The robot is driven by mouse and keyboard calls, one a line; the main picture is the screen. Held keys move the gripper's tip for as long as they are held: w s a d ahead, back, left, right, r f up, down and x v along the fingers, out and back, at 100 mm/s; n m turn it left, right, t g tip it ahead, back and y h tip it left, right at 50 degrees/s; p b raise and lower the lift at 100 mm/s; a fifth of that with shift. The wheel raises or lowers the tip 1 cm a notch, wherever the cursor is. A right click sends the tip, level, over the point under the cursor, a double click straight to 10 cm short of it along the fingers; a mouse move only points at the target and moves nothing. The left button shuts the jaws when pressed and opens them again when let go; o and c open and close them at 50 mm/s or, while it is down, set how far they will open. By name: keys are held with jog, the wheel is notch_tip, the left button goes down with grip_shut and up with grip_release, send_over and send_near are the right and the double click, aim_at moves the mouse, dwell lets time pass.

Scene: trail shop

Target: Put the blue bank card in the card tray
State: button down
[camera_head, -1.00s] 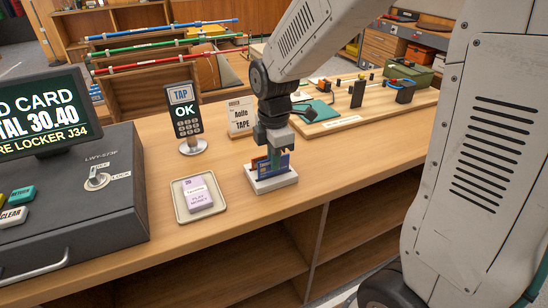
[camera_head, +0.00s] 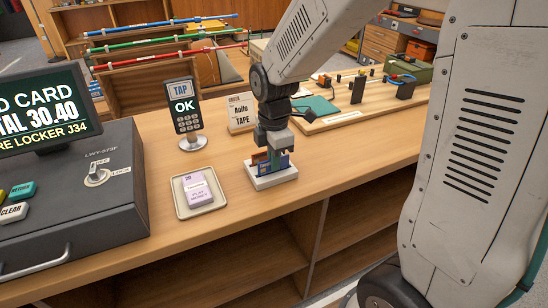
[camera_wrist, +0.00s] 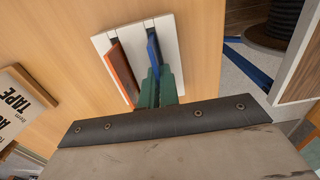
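The white card tray (camera_head: 272,181) stands on the counter near its front edge. It also shows in the wrist view (camera_wrist: 108,46) with narrow slots. The blue bank card (camera_wrist: 153,52) stands upright in the right slot there. An orange card (camera_wrist: 122,72) leans in the left slot, a little apart from the blue one. My gripper (camera_wrist: 160,82) points down over the tray, its green fingers closed around the near end of the blue card. In the head view my gripper (camera_head: 275,146) hides part of the cards.
A shallow dish (camera_head: 206,208) with a lilac pack (camera_head: 197,190) lies left of the tray. A card terminal (camera_head: 187,108) reading OK, an order sign (camera_head: 241,113) and a till (camera_head: 75,195) stand nearby. A wooden board (camera_head: 345,117) with gear lies behind right. The counter's front edge is close.

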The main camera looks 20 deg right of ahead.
jog(key=c, duration=1.6)
grip_release()
jog(key=shift+o, duration=0.2)
notch_tip(320, 180, up, 8)
jog(key=shift+f, duration=0.15)
jog(key=s+d+r+m, duration=0.1)
jog(key=s+r+m, duration=0.2)
jog(key=s+m, duration=0.6)
jog(key=s+d+r+m+t, duration=0.1)
jog(key=s+d+r+m, duration=0.1)
jog(key=s+m, duration=0.7)
jog(key=s+r, duration=0.1)
jog(key=s, duration=0.3)
